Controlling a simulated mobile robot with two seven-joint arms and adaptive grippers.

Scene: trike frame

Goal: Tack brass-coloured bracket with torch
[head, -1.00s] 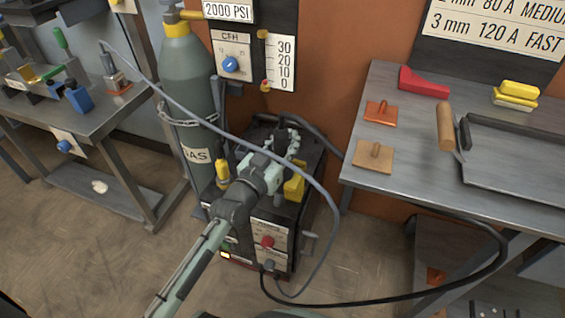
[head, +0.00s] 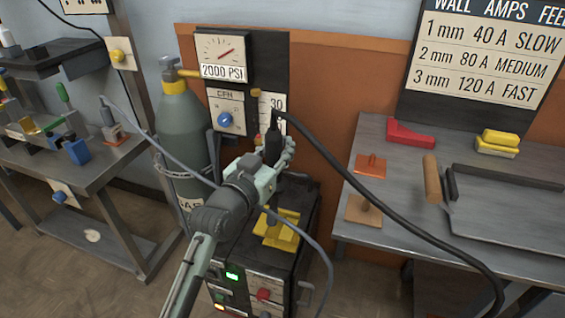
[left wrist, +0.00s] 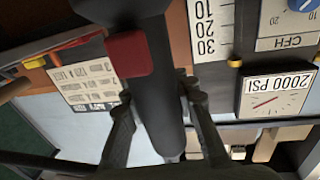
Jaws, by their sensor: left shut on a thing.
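My left gripper (head: 272,168) is shut on the black torch (head: 273,140), holding it upright above the welding machine (head: 262,262). In the left wrist view the torch (left wrist: 160,100) runs between my two fingers, with a red trigger (left wrist: 128,54) on its side. A black cable (head: 375,190) hangs from the torch toward the right. A small yellowish piece (head: 27,127), perhaps the brass-coloured bracket, sits among the parts on the left bench; it is too small to be sure. My right gripper is not in view.
An empty yellow rest (head: 278,232) is on top of the machine. The gas cylinder (head: 184,125) stands left of it; a grey lead (head: 150,140) runs past my arm to the left bench (head: 120,165). The right bench (head: 385,222) holds blocks, a tray and a red wedge (head: 408,134).

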